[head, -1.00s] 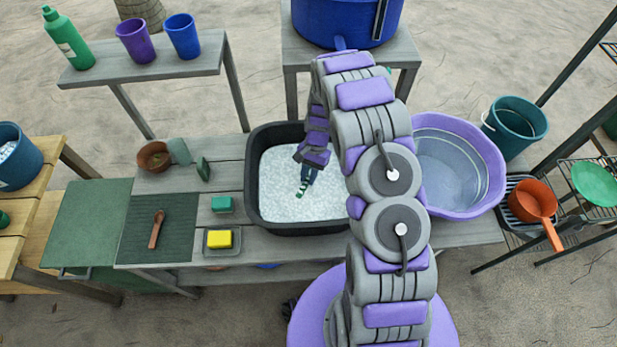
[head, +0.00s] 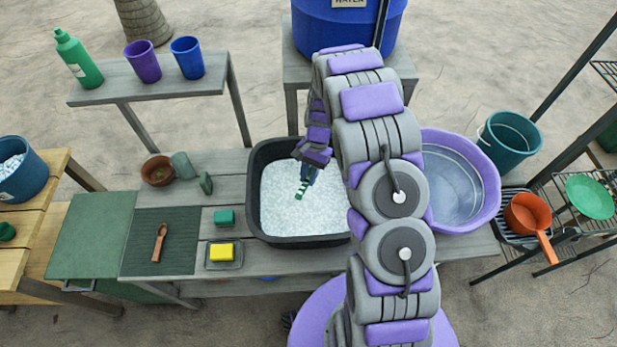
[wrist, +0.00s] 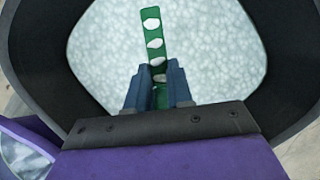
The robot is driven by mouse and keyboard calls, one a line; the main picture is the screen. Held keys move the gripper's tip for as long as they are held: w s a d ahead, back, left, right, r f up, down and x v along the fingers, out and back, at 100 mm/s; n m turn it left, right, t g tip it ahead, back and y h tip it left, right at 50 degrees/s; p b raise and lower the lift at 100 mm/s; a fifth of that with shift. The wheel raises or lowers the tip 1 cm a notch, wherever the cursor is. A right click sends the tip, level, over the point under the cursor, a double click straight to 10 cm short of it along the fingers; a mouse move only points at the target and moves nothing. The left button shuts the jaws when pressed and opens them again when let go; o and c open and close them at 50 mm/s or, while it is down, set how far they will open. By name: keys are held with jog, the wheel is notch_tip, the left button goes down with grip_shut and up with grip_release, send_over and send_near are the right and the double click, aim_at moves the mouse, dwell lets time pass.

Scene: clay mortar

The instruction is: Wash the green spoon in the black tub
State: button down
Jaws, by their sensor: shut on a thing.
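The black tub (head: 256,205) stands on the grey bench and is filled with white suds. My gripper (head: 305,180) is over the tub, pointing down, shut on the green spoon (head: 300,191). In the wrist view, my gripper (wrist: 157,88) has its blue fingers closed around the spoon (wrist: 153,30), a green strip with white patches. The spoon's far end stands out against the suds, inside the ring of the tub's dark wall (wrist: 35,60). I cannot tell whether its tip touches the suds. The part between the fingers is partly hidden.
A purple basin (head: 490,190) of water is right of the tub, partly behind my arm. A blue water barrel (head: 345,25) stands behind.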

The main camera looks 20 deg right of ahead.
jog(key=shift+r+p, duration=0.75)
jog(key=shift+r, duration=1.75)
